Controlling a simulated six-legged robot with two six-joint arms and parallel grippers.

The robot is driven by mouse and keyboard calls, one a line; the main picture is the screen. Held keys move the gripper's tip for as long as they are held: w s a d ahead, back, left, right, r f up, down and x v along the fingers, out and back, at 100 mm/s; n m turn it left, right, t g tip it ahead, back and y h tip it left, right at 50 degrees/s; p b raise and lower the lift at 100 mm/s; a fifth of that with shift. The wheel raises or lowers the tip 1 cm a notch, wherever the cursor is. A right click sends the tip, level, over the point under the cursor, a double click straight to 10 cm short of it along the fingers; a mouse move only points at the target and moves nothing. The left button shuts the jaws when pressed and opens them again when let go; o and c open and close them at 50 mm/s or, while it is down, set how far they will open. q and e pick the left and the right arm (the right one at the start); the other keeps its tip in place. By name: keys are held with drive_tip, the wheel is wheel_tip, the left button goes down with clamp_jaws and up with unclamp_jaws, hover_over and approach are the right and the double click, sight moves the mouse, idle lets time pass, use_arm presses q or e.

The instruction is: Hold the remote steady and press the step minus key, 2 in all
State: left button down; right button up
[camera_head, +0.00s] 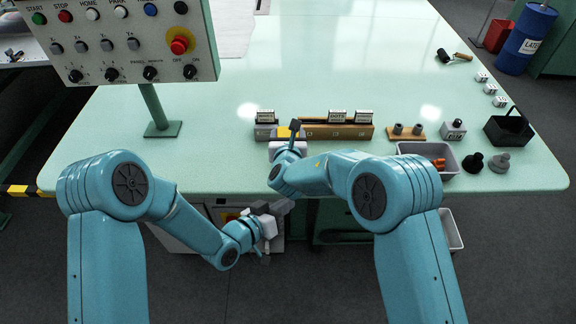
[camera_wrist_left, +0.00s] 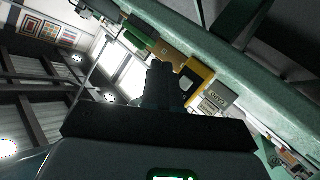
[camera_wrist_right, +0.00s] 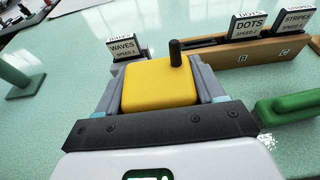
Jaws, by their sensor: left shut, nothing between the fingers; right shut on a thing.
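The remote is a yellow block with a black stub, at the table's front edge (camera_head: 284,132). It fills the middle of the right wrist view (camera_wrist_right: 160,85), and its yellow body shows in the left wrist view (camera_wrist_left: 199,73). My right gripper (camera_head: 287,147) is shut on the remote, one finger on each side. My left gripper (camera_head: 284,206) is shut and empty, below and in front of the table edge, apart from the remote. Its closed fingers (camera_wrist_left: 160,84) show in the left wrist view. I cannot make out the step minus key in any view.
Behind the remote, a wooden rack (camera_head: 318,131) holds labelled blocks. A control panel (camera_head: 120,45) stands on a post at left. A grey tray (camera_head: 410,150) with orange items, a black box (camera_head: 508,130) and two dark knobs (camera_head: 472,163) are at right. The table middle is clear.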

idle(0.3)
use_arm(q)
drive_tip(key=shift+w, duration=4.3)
drive_tip(key=shift+w, duration=0.1)
drive_tip(key=shift+w, duration=0.35)
drive_tip(key=shift+w, duration=0.5)
drive_tip(key=shift+s, duration=0.95)
drive_tip(key=shift+s, duration=2.5)
